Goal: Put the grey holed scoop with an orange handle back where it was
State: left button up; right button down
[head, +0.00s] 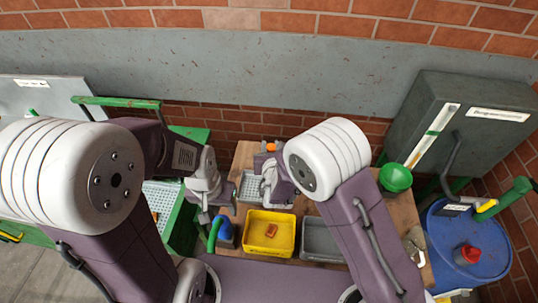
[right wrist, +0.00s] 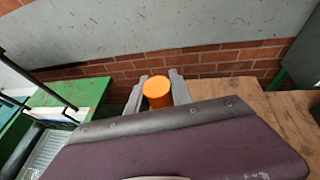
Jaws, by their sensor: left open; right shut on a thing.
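My right gripper (head: 268,164) is shut on the orange handle (head: 270,147) of the scoop, at the back of the wooden table. In the right wrist view the round orange handle end (right wrist: 157,92) sits between the two grey fingers (right wrist: 157,88). The scoop's grey holed part is not clearly made out, as my arm and gripper cover much of that area. A pale grey holed surface (head: 249,188) shows just left of the gripper; I cannot tell whether it is the scoop or a tray. My left gripper (head: 217,211) is open, above a blue object with a green handle.
The blue object (head: 224,232) stands left of a yellow tray (head: 252,250) holding a small reddish piece. A grey tray (head: 318,242) is beside it. A green bowl (head: 396,178), a blue barrel (head: 448,268) and a grey cabinet (head: 480,120) are at the right.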

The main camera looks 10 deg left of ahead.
pick_arm(q)
jog(key=shift+w, duration=0.1)
pick_arm(e)
jog(key=shift+a+f, duration=0.2)
jog(key=shift+a, duration=0.05)
pick_arm(q)
notch_tip(320, 180, down, 2)
jog(key=shift+d+f+b, duration=0.15)
jog(key=shift+b, duration=1)
pick_arm(e)
notch_tip(320, 180, down, 4)
jog(key=shift+w+r, duration=0.1)
jog(key=c, duration=1.6)
grip_release()
jog(key=shift+d+f, duration=0.1)
jog(key=shift+f, duration=0.1)
jog(key=o, duration=0.5)
jog(key=shift+r, duration=0.1)
jog(key=shift+c, duration=0.2)
